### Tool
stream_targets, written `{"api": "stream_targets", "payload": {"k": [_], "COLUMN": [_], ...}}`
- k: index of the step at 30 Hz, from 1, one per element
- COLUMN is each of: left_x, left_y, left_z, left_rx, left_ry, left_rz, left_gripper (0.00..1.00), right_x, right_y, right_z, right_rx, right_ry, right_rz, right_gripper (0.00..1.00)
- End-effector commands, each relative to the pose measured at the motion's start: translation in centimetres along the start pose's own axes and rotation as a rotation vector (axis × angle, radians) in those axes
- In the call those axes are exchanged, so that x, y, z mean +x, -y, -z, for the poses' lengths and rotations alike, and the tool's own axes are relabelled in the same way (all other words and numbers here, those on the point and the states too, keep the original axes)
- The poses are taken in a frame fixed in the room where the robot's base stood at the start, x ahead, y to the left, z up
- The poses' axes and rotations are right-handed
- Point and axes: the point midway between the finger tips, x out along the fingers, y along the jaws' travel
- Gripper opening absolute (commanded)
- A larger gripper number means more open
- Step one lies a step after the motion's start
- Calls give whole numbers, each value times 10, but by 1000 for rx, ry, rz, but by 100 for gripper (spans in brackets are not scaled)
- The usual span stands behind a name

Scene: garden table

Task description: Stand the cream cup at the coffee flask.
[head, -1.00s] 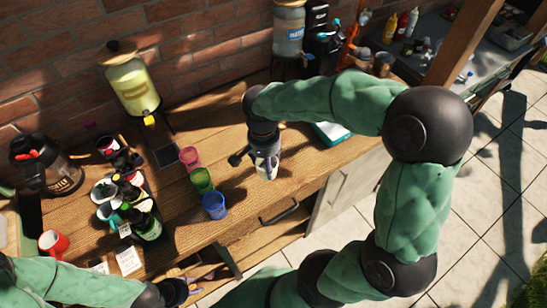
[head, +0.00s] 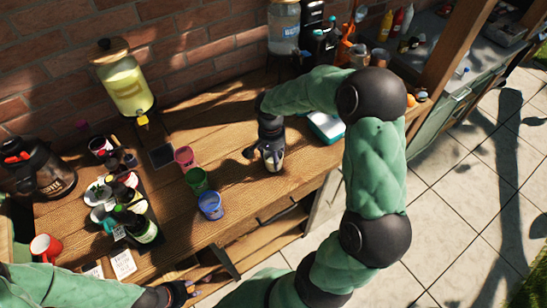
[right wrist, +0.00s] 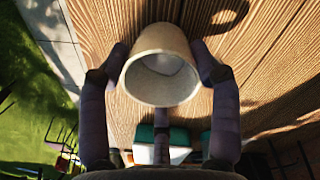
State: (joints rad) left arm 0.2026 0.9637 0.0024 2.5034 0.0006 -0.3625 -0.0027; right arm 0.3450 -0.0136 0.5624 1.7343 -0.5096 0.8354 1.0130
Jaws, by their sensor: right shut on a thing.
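The cream cup (right wrist: 158,62) is between the fingers of my right gripper (right wrist: 160,78) in the right wrist view, its open mouth toward the camera. In the head view that gripper (head: 272,158) points down over the wooden table and mostly hides the cup. I cannot tell whether the cup touches the wood. A dark flask with a pale label (head: 42,172), which looks like the coffee flask, stands at the table's far left, well away from the cup. My left gripper (head: 178,292) is low at the bottom edge, its finger opening unclear.
Pink (head: 185,157), green (head: 196,180) and blue (head: 210,205) cups stand left of my right gripper. Bottles (head: 140,227) and a red mug (head: 46,247) are farther left. A yellow drink dispenser (head: 124,82) stands at the wall. Bare wood (head: 225,125) lies behind the cups.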

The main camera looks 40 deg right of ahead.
Motion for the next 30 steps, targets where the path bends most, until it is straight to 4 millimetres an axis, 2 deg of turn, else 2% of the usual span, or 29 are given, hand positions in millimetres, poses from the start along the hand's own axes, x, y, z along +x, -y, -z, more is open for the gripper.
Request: {"api": "stream_targets", "payload": {"k": [3,14,15,17,30], "left_x": [2,5,4,4,1], "left_y": [1,2,2,1,0], "left_z": [0,0,0,0,0], "left_rx": [0,0,0,0,0], "left_ry": [0,0,0,0,0], "left_rz": [0,0,0,0,0], "left_gripper": [39,39,39,39,39], "right_x": [10,12,12,12,8], "right_y": [0,1,1,1,0], "right_z": [0,0,0,0,0], "right_rx": [1,1,1,1,1], "right_ry": [0,-1,-1,-1,0], "right_rz": [1,2,1,1,1], "right_gripper": [25,25,69,86,87]}}
